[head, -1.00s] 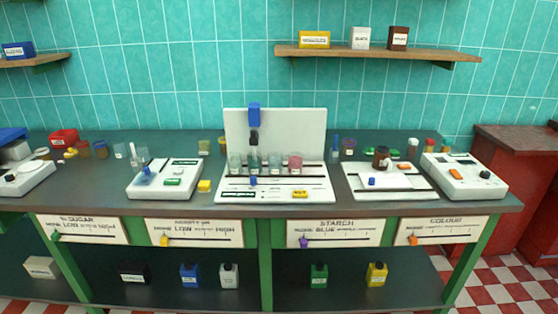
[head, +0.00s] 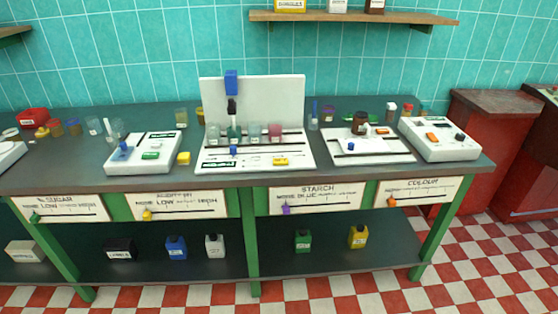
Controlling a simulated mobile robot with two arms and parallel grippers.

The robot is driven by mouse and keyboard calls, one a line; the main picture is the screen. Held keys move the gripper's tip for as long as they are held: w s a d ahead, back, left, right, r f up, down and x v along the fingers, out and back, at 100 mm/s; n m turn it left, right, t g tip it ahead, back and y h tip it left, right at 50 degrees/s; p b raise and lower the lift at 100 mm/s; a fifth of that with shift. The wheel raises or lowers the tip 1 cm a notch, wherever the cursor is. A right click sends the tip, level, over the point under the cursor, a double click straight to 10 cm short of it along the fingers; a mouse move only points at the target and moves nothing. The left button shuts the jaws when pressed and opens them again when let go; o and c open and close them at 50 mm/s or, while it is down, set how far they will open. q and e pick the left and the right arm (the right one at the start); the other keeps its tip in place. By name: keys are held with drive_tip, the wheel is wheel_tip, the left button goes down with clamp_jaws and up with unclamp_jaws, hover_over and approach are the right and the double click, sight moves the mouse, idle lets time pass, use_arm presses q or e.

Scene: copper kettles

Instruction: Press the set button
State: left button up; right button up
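No thing in view is clearly lettered as the set button; the labels are too small to read. A yellow labelled button (head: 280,161) is on the base of the white middle device (head: 212,163). A green labelled button (head: 151,155) is on the white device to the left (head: 120,168). An orange button (head: 432,136) is on the white device at the right (head: 457,151). Neither of my grippers shows in the head view.
The devices stand on a dark bench (head: 75,175) with slider panels on its front. Bottles stand on its lower shelf (head: 335,267). A wall shelf (head: 350,17) is above. A red cabinet (head: 480,140) stands at the right. Checkered floor (head: 480,270) in front is clear.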

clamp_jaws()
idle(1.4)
